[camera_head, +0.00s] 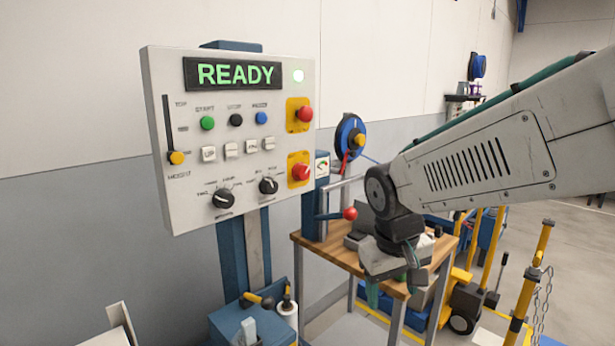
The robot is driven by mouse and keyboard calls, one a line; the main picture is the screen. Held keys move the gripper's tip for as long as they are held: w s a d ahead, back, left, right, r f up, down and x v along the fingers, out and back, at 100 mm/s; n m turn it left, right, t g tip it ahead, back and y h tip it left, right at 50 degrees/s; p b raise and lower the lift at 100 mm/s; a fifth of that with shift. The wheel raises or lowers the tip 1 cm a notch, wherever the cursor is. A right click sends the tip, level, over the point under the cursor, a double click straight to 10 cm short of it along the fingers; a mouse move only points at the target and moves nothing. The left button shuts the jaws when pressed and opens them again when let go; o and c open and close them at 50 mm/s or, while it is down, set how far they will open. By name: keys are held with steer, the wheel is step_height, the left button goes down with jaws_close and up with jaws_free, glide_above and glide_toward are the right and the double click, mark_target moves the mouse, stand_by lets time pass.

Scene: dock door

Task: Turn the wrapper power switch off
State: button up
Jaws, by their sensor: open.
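Two red controls sit on yellow plates, an upper one (305,114) and a lower one (300,172). Their labels are too small to tell which is the wrapper power switch. My gripper (393,288) is open, pointing down, right of the panel and apart from it. Nothing shows in its jaws.
A wooden-topped bench (325,250) stands behind my gripper. A red-knobbed lever (350,214) and a blue reel (349,137) are right of the panel. A blue box (240,325) is below it. Yellow posts (530,280) with chain stand at the right. Space before the panel looks clear.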

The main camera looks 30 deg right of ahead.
mark_target(305, 174)
steer(key=w+d+n+t+h, duration=0.1)
steer(key=w+d+t, duration=0.3)
steer(key=w+d, duration=0.5)
steer(key=w+d+t+h, duration=0.1)
steer(key=w+d+t, duration=0.3)
steer(key=w, duration=1)
steer(key=w+a+r+n+t+y, duration=0.1)
steer(key=w+a+r+t+y, duration=0.1)
steer(key=w, duration=0.3)
steer(key=w+a+r+n+t+y, duration=0.2)
steer(key=w+a+r+t+y, duration=0.1)
steer(key=w+a+r+y, duration=0.1)
steer(key=w+a+r+n+t+y, duration=0.1)
steer(key=w+a+r+t+y, duration=0.2)
steer(key=w+a+r, duration=0.1)
steer(key=shift+w+a+n, duration=0.15)
steer(key=shift+w+a, duration=0.1)
steer(key=shift+w, duration=0.2)
steer(key=shift+w+a+n, duration=0.15)
steer(key=shift+w+a, duration=0.05)
steer(key=shift+w, duration=0.25)
steer(key=c, duration=1)
